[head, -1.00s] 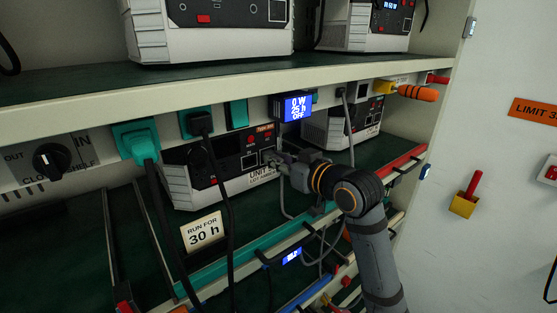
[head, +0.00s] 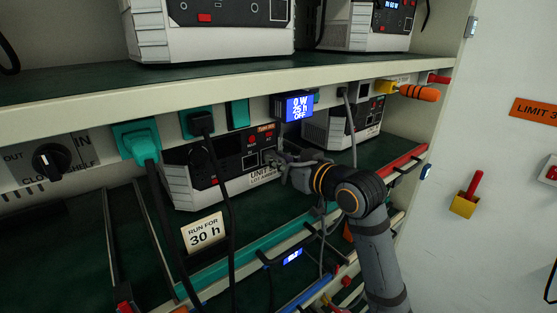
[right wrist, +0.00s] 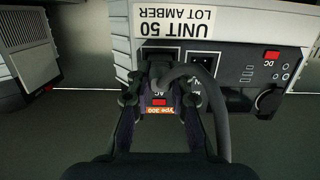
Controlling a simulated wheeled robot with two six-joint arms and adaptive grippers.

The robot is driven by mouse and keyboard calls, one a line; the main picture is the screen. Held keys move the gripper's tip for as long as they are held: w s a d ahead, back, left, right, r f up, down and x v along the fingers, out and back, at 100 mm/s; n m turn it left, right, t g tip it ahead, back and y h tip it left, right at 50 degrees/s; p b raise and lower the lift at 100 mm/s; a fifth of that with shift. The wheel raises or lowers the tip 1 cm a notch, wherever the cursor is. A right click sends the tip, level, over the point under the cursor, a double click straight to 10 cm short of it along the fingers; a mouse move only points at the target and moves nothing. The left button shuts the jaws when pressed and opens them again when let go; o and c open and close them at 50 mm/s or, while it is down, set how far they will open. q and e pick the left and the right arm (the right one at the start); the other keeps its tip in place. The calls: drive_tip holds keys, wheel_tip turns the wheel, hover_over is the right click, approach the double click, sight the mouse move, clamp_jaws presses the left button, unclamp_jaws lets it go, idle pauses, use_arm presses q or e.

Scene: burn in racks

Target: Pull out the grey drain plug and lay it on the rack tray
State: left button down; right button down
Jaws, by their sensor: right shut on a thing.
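My right gripper (head: 277,163) is at the front of the white-and-black Unit 50 (head: 180,185) on the middle shelf. In the right wrist view its fingers (right wrist: 160,100) are shut on the grey drain plug (right wrist: 160,72), whose grey cable (right wrist: 200,78) arches to the right and down. The plug is in front of a dark socket of the unit; I cannot tell whether it is still seated. The rack tray (head: 255,208) is the dark green surface under the unit. My left gripper is out of view.
A black cable (head: 228,185) hangs in front of the unit from a teal socket. A blue-lit meter (head: 298,107) hangs above. The tray right of the card is partly bare.

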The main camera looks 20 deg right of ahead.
drive_tip(key=shift+s+d+f, duration=0.1)
drive_tip(key=shift+s, duration=0.25)
drive_tip(key=shift+s+d, duration=0.2)
drive_tip(key=shift+s, duration=0.2)
drive_tip(key=shift+w+a, duration=0.1)
drive_tip(key=shift+w, duration=0.05)
drive_tip(key=shift+s, duration=0.2)
drive_tip(key=shift+s+d+b, duration=0.3)
drive_tip(key=shift+s+d, duration=0.15)
drive_tip(key=shift+s, duration=0.65)
